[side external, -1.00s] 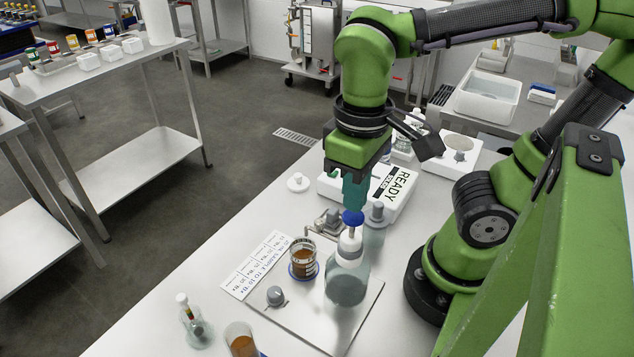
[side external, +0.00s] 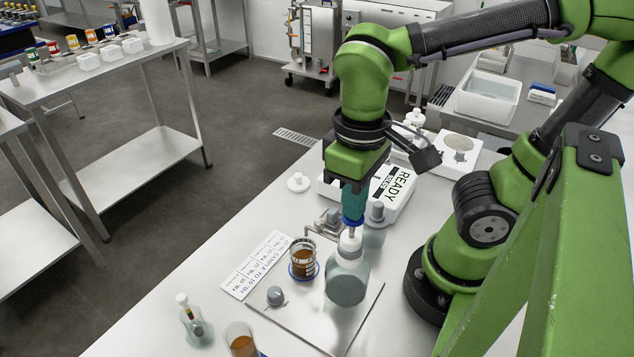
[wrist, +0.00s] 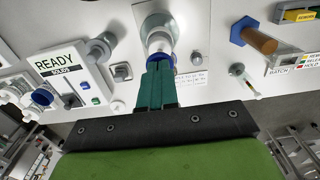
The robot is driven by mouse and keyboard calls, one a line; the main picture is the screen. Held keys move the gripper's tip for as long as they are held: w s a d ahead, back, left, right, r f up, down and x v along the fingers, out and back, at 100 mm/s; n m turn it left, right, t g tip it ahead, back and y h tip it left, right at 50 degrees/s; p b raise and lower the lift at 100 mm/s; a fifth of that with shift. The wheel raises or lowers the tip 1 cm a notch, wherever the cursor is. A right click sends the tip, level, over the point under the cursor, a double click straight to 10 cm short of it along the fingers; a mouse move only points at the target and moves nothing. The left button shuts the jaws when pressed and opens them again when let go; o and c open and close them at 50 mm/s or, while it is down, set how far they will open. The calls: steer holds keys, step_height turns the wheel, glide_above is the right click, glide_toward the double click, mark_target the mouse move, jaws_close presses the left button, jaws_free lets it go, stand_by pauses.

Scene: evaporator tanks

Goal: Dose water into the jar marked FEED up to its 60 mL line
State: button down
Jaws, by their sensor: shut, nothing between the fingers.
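A clear dispenser bottle (side external: 347,282) with a white neck and blue top (side external: 353,222) stands on a metal plate. My gripper (side external: 354,212) is shut and points straight down, its teal fingertips on the blue top; it also shows in the wrist view (wrist: 158,66). A clear beaker (side external: 303,262) with dark marks and brown liquid stands on a blue ring left of the bottle. Another glass with brown liquid (side external: 241,342) is at the lower edge. I cannot read FEED or a 60 mL line on any vessel.
A grey knob (side external: 275,296) sits on the plate beside a printed card (side external: 255,265). A small flask (side external: 193,325) stands front left. A white box reading READY (side external: 398,185) and a grey-topped bottle (side external: 375,228) are behind. The table's left strip is clear.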

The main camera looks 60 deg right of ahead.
steer(key=shift+f, duration=1.5)
steer(key=shift+r, duration=2.35)
steer(key=shift+f, duration=2.3)
steer(key=shift+r, duration=2.3)
